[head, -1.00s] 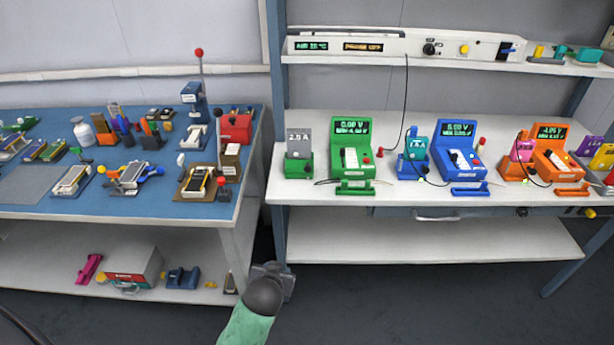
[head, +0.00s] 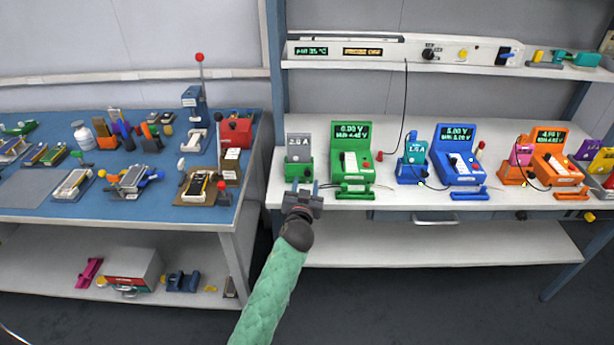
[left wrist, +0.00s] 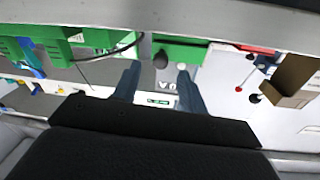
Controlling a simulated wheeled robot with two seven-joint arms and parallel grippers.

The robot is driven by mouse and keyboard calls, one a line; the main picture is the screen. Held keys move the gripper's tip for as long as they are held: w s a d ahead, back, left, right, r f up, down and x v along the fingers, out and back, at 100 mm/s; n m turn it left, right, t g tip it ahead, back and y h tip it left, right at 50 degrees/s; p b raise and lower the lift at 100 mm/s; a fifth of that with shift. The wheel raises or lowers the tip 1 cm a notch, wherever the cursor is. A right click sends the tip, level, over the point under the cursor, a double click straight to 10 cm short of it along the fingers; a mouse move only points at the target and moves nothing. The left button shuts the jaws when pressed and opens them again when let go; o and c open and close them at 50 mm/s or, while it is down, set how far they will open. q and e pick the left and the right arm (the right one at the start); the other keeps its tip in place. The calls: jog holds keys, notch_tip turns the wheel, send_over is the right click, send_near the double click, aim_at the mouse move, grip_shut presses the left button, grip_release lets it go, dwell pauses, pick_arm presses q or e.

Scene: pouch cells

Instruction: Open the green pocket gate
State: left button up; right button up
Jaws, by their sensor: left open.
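The green tester (head: 352,150) stands on the white bench with a low green bar-shaped gate (head: 354,191) along its front. Left of it, a green holder (head: 298,170) carries a grey card marked 2.0 A (head: 299,147). My left gripper (head: 304,187) is open and empty at the bench's front edge, just in front of the holder and left of the gate. In the left wrist view the gripper (left wrist: 156,70) has its fingers apart, with a green block (left wrist: 182,52) and a dark knob (left wrist: 160,60) beyond them. My right gripper is not in view.
A blue tester (head: 456,152) and an orange tester (head: 553,155) stand to the right. A black cable (head: 404,110) hangs from the shelf's control strip. The blue-topped table (head: 40,185) at left is crowded with tools. A drawer handle (head: 436,219) is below the bench top.

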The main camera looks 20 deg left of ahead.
aim_at(307, 175)
pick_arm(q)
jog(key=shift+w+a+p, duration=0.2)
jog(key=shift+w, duration=0.75)
jog(key=shift+w+a+p, duration=0.15)
jog(key=shift+w, duration=0.8)
grip_shut()
